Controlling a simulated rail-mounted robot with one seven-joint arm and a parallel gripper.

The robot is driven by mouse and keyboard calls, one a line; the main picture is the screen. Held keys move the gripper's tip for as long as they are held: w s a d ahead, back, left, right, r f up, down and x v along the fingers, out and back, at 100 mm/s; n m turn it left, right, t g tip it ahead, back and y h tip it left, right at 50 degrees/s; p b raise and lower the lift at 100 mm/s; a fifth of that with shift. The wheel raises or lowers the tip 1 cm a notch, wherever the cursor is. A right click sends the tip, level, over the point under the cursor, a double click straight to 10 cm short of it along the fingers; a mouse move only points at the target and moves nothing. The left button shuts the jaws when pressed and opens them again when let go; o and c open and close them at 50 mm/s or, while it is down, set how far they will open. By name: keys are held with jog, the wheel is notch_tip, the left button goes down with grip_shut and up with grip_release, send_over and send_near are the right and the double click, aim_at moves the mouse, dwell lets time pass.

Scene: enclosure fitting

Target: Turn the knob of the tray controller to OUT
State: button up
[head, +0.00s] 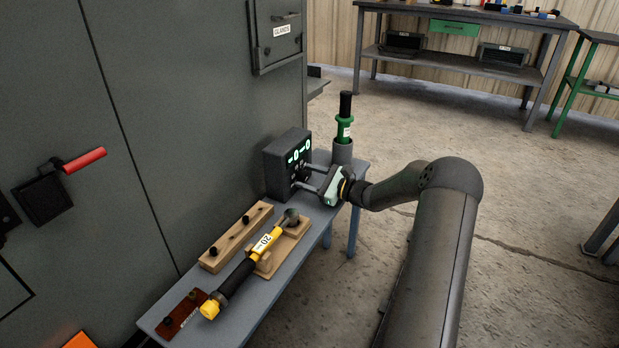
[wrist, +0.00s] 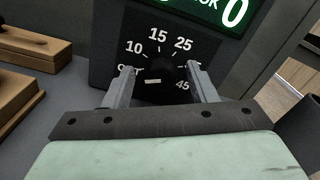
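The tray controller (head: 287,166) is a dark box with green-lit displays at the back of the narrow grey bench, beside the cabinet. In the wrist view its black knob (wrist: 160,73) sits on a dial marked OUT, 10, 15, 25 and 45. A white mark shows low on the knob; I cannot tell clearly which label it points at. The left finger partly covers OUT, and the right finger hides a label above 45. My gripper (wrist: 163,82) is open, its fingers on either side of the knob with gaps showing. In the head view my gripper (head: 300,177) reaches the controller's front from the right.
A green-and-black tool (head: 344,130) stands in a grey holder just behind my gripper. A yellow tool marked 20 (head: 264,243) lies on a wooden cradle nearer the front, beside a wooden block (head: 236,236). The grey cabinet (head: 190,110) closes off the left side.

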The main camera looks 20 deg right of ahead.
jog(key=shift+r, duration=0.1)
jog(key=p+v, duration=0.4)
jog(key=v, duration=1.3)
jog(key=shift+s+p, duration=0.2)
jog(key=shift+p, duration=0.2)
jog(key=s+a+r+n+g+p, duration=0.4)
jog(key=a+r+n+g+p, duration=0.25)
jog(key=a+r, duration=0.5)
jog(key=s+a+r+n+g+p, duration=0.5)
jog(key=a+r+p, duration=0.35)
jog(key=a, duration=0.55)
jog(key=s+a+r+n+g+h+p, duration=0.1)
jog(key=s+a+r+n+h+p, duration=0.1)
jog(key=s+r+n+h+p, duration=0.3)
jog(key=s+a+r+n+g+h+p, duration=0.1)
jog(key=s+a+r+n+h+p, duration=0.2)
jog(key=s+r+n+h+p, duration=0.2)
jog(key=s+r+n+p, duration=0.3)
jog(key=s+r+p, duration=0.3)
jog(key=s+r, duration=0.3)
jog(key=shift+s+a+r+h, duration=0.3)
jog(key=shift+s+r, duration=0.1)
jog(key=shift+r, duration=0.35)
